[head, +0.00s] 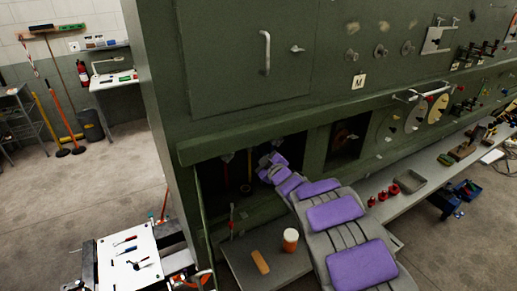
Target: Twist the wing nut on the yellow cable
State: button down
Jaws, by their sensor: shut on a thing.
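My arm with purple pads reaches from the lower right into a dark recess low in the green panel. My gripper (266,161) is at the far end of the arm, small in the picture, inside the recess. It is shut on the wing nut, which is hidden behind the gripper. The yellow cable (249,168) hangs in the recess just left of my gripper. A red cable (226,172) hangs further left, with a small pale fitting at its top.
Red parts (383,195) and a grey tray (410,181) lie right of my arm. A white tool board (128,256) is at lower left.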

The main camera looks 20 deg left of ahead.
jog(key=m+p, duration=0.4)
jog(key=m, duration=0.2)
jog(key=shift+f+p, duration=0.15)
jog(key=shift+p, duration=0.25)
jog(key=shift+m+p, duration=0.65)
jog(key=shift+m, duration=0.25)
jog(key=shift+a, duration=0.1)
jog(key=shift+r, duration=0.2)
jog(key=c, duration=1.5)
grip_release()
jog(key=o, duration=0.4)
jog(key=shift+w+a+f, duration=0.1)
jog(key=shift+a+f, duration=0.05)
jog(key=shift+a, duration=0.05)
jog(key=shift+c, duration=0.2)
jog(key=shift+d, duration=0.15)
